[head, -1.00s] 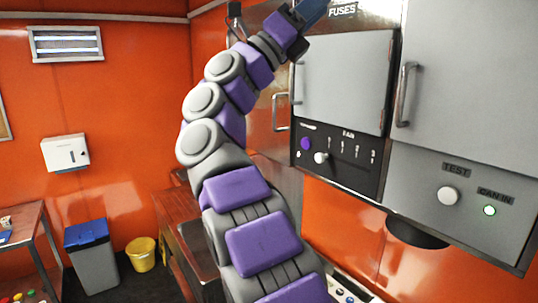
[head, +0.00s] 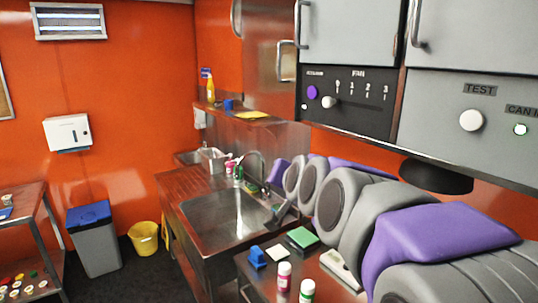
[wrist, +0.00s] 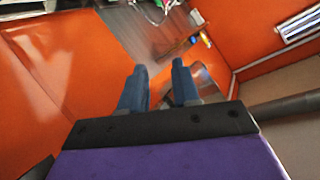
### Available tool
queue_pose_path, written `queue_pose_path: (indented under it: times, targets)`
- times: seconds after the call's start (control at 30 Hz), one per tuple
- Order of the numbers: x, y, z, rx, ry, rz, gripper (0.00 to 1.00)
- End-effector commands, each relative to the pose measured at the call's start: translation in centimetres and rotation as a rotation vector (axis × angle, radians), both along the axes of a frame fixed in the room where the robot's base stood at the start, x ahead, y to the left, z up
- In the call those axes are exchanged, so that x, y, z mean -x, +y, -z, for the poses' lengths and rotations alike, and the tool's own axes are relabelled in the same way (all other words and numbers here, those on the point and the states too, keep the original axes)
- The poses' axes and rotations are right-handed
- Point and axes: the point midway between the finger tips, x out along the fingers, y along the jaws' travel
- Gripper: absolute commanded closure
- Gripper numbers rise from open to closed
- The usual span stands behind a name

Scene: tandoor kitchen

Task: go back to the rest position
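My gripper (wrist: 160,66) shows in the wrist view with its two blue fingers apart and nothing between them. It is open and empty. In the head view my grey and purple arm lies low at the right, stretching away under the wall cabinets towards the sink.
A metal sink (head: 225,218) stands left of my arm. The counter holds a blue item (head: 257,256), a green sponge (head: 302,237) and small bottles (head: 284,277). A control panel (head: 350,98) hangs above. A bin (head: 92,240) and yellow bucket (head: 143,237) stand on the floor.

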Motion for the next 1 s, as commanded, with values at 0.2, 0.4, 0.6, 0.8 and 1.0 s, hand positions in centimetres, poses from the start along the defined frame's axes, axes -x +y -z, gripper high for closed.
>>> queue_pose_path:
  times: [0.2,0.4,0.6,0.8,1.0]
  targets:
    - [8.4,-3.0,12.6,0.15,0.323,-0.065,0.69]
    - [18.0,-5.6,22.3,0.264,0.623,-0.134,0.69]
    - [28.9,-8.3,29.9,0.354,0.921,-0.211,0.69]
    - [37.4,-10.2,34.0,0.405,1.148,-0.273,0.69]
    - [40.6,-11.0,35.1,0.422,1.23,-0.297,0.69]
